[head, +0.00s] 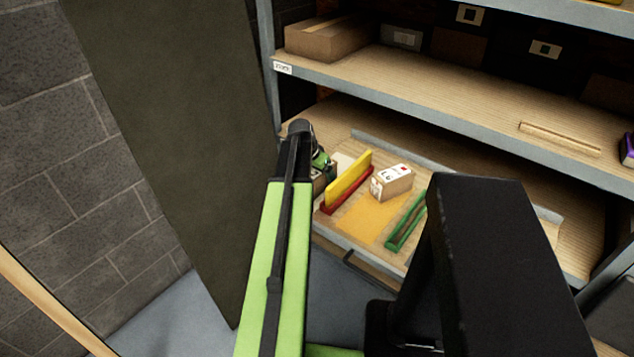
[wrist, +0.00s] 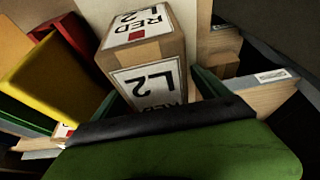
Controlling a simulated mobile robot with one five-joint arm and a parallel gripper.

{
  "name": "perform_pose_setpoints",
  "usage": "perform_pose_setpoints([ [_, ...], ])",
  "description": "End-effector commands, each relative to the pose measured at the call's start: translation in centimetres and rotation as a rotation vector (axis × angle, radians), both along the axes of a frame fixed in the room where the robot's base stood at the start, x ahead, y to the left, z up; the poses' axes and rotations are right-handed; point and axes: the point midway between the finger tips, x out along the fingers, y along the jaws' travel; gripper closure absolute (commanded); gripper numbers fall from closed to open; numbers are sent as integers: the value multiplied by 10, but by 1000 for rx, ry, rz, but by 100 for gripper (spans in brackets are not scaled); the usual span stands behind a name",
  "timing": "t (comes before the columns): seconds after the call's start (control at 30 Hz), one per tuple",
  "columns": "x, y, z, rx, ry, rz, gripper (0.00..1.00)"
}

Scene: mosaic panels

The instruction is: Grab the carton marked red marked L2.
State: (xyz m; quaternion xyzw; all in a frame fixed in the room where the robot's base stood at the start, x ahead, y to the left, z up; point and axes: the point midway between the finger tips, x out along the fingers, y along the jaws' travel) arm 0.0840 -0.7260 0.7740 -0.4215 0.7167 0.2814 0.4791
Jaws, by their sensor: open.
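The carton marked RED and L2 (wrist: 150,58) stands right in front of my gripper in the wrist view, with white labels and a small red square on its brown sides. My gripper (wrist: 160,95) is open. Its green fingers show on either side of the carton's near part; I cannot tell whether they touch it. In the head view my gripper (head: 320,163) is at the left end of the pull-out tray (head: 335,238), left of the yellow divider (head: 348,178). The carton is mostly hidden there behind my arm.
Another labelled carton (head: 393,184) sits on the tray right of the yellow divider, its marking too small to read surely. A red strip (head: 348,204) and a green frame (head: 405,222) lie nearby. The shelf above (head: 430,85) overhangs the tray's back.

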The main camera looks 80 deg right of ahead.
Motion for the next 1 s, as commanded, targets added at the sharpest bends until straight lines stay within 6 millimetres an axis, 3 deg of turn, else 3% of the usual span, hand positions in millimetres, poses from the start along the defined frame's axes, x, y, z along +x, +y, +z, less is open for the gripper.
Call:
perform_pose_setpoints([
  [0.67, 0, 0, -5, 0, 1, 0, 15],
  [1.0, 0, 0, -5, 0, 0, -1, 56],
])
